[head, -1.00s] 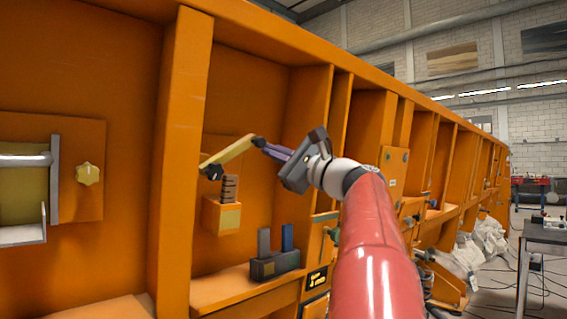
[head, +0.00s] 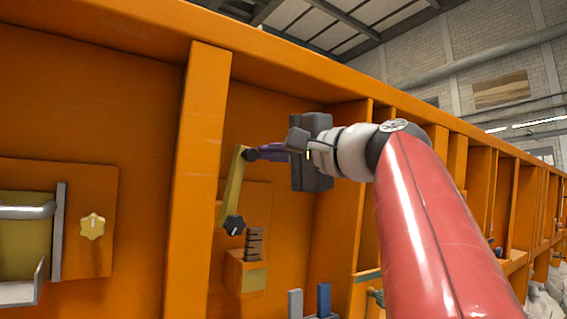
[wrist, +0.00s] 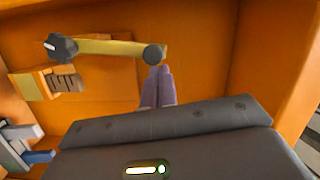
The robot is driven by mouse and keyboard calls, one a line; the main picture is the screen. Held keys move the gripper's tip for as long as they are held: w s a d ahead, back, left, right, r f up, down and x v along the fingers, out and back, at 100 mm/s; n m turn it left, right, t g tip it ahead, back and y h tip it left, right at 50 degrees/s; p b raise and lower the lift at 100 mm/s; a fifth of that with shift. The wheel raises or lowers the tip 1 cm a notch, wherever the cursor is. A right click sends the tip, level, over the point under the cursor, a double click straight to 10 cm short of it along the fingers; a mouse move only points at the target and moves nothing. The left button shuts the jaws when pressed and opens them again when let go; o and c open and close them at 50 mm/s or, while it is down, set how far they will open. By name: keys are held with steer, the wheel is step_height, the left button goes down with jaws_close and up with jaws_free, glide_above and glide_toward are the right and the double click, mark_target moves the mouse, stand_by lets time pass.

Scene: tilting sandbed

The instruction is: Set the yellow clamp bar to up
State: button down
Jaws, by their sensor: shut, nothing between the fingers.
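The yellow clamp bar (head: 232,188) stands nearly upright in the head view, leaning slightly right at its top. Its lower end is at a black star knob (head: 235,225), and its upper end carries a dark round knob (head: 249,154). In the wrist view the bar (wrist: 110,48) runs from the star knob (wrist: 62,47) to the round end (wrist: 152,54). My gripper (head: 263,153) is shut and empty, with purple fingers (wrist: 158,72) at the right side of the round end. They appear to touch it, but a small gap cannot be ruled out.
An orange block with a dark ribbed piece (head: 254,245) sits just below the bar. An orange upright post (head: 198,170) stands to the left. A yellow star knob (head: 92,227) is on a panel farther left. Grey and blue upright tabs (head: 323,300) show at the bottom.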

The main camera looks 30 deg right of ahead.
steer(key=shift+s+a+r+n, duration=0.1)
steer(key=shift+a+r+n, duration=0.05)
steer(key=shift+a+n, duration=0.35)
steer(key=shift+s+a+r+n, duration=0.1)
steer(key=shift+a+n, duration=0.2)
steer(key=shift+a, duration=0.25)
steer(key=shift+h, duration=0.3)
